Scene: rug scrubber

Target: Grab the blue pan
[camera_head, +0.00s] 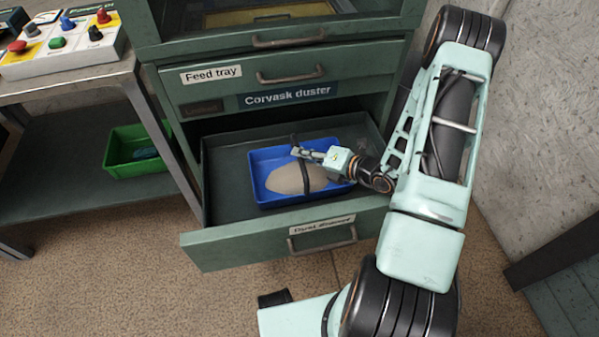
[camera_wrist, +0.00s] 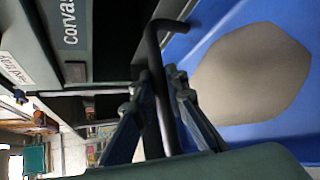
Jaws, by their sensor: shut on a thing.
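The blue pan (camera_head: 262,165) sits inside the open lower drawer of the green cabinet. A mound of beige powder lies in it. A dark bar handle (camera_head: 305,178) spans the pan from its back edge to its front. My gripper (camera_head: 300,152) reaches in from the right, over the pan, and is shut on this handle. In the wrist view the dark handle (camera_wrist: 158,70) runs between my two fingers (camera_wrist: 160,100), with the blue pan (camera_wrist: 205,35) and its powder to the right. I cannot tell whether the pan is lifted off the drawer floor.
The open drawer (camera_head: 230,205) has walls around the pan and free floor to its left. The closed Feed tray drawer (camera_head: 240,85) is above. A metal table (camera_head: 70,85) with a button panel stands left, with a green bin (camera_head: 120,150) beneath. A wall (camera_head: 545,120) is at right.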

